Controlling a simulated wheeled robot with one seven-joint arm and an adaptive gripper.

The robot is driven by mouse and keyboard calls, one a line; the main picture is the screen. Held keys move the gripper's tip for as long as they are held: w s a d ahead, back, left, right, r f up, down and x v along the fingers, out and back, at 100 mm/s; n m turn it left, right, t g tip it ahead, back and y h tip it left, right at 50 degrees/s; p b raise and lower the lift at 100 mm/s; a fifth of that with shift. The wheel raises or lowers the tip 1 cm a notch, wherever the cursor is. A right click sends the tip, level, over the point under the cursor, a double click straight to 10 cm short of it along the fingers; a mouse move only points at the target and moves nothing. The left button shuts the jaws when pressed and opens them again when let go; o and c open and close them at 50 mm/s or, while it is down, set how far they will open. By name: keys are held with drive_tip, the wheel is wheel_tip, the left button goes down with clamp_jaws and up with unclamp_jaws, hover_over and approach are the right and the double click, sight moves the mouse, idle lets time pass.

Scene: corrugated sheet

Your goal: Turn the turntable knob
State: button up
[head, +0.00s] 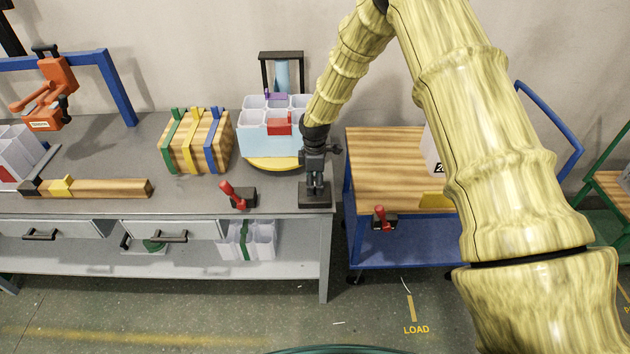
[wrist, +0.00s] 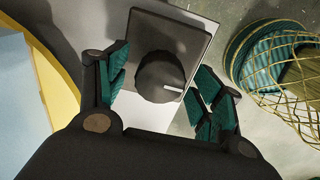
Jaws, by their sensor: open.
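The turntable knob (wrist: 160,78) is a dark round dial with a white pointer mark, on a dark square base. In the wrist view the pointer aims right. My gripper (wrist: 164,88) is open, with its teal-padded fingers on the left and right of the knob. I cannot tell whether the fingers touch it. In the head view my gripper (head: 316,188) points down over the dark knob base (head: 315,202) at the bench's right front corner, and hides most of the knob. The yellow round turntable (head: 272,164) lies behind it, bearing a light-blue box with white bins (head: 265,143).
A red-handled lever (head: 238,196) stands on the bench left of my gripper. Strapped wooden blocks (head: 197,141) and a wooden bar (head: 100,188) lie further left. A blue cart (head: 390,165) stands to the right across a gap. A wire basket (wrist: 285,75) shows at right in the wrist view.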

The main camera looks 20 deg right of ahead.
drive_tip(key=c, duration=1)
drive_tip(key=shift+m, duration=0.3)
drive_tip(key=m+b, duration=0.2)
drive_tip(key=m, duration=0.2)
drive_tip(key=m+b, duration=0.1)
drive_tip(key=m, duration=0.4)
drive_tip(key=shift+m+b, duration=0.3)
drive_tip(key=o, duration=1)
